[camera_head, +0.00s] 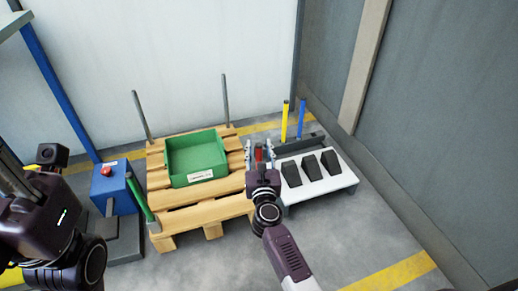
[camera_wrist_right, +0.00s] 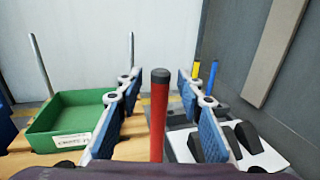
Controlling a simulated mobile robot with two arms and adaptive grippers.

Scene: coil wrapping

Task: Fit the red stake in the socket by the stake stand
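The red stake (camera_wrist_right: 159,115) stands upright between the blue-padded fingers of my right gripper (camera_wrist_right: 158,88) in the right wrist view. The fingers are spread, with a gap on each side of the stake. In the head view, my right gripper (camera_head: 259,152) is at the right edge of the pallet, and a bit of the red stake (camera_head: 259,154) shows between its fingers. The stake's lower end and any socket there are hidden by the gripper. The dark stake stand (camera_head: 308,142) is to the right. My left gripper (camera_head: 22,212) is at the far left, its fingers unclear.
A wooden pallet (camera_head: 200,217) bears a green bin (camera_head: 196,160); grey posts and a green stake (camera_head: 140,200) stand at its corners. A yellow stake (camera_head: 284,121), a blue stake (camera_head: 301,118) and black wedges on a white platform (camera_head: 340,183) are right. A blue button box (camera_head: 112,190) is left.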

